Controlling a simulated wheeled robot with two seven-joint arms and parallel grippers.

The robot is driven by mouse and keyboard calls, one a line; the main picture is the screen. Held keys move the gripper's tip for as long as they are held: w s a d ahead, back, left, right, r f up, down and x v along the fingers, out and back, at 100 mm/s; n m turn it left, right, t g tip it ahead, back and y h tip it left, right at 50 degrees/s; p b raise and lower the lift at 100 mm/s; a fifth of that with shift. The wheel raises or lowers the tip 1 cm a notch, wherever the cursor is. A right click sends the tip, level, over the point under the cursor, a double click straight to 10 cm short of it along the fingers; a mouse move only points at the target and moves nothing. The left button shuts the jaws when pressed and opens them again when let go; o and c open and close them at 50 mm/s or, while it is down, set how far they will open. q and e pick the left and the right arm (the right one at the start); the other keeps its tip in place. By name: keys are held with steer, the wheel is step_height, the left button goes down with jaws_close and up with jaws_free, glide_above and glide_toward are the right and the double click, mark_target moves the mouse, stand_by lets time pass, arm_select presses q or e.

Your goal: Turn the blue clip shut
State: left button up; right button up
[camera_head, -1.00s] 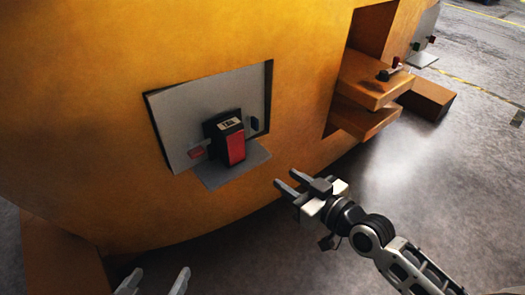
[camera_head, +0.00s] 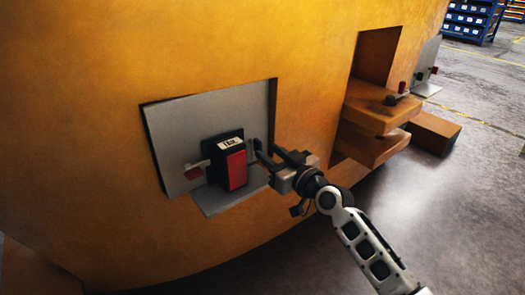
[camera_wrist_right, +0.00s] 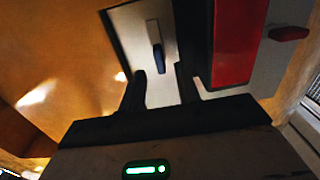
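The blue clip (camera_wrist_right: 158,60) is a small dark blue tab on a pale strip of the grey plate in the right wrist view. It stands upright, lengthwise in the picture. My right gripper (camera_wrist_right: 161,78) is open, and its two dark fingers point at the clip from either side, with a gap left. In the head view my right gripper (camera_head: 267,151) is at the right edge of the plate, beside the black box with a red front (camera_head: 236,170); its fingers largely hide the clip there. Whether the fingertips reach past the clip is unclear. My left gripper is out of view.
The grey plate (camera_head: 165,150) sits in a recess of the large yellow casting (camera_head: 80,150), with a small shelf (camera_head: 215,202) under the box. A red clip (camera_head: 193,173) is left of the box. Orange ledges (camera_head: 375,112) jut out at right; open floor lies below.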

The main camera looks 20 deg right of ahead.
mark_target(261, 147)
steer(key=shift+x, duration=1.8)
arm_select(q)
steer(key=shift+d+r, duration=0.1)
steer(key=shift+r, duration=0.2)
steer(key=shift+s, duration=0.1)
arm_select(e)
jaws_close()
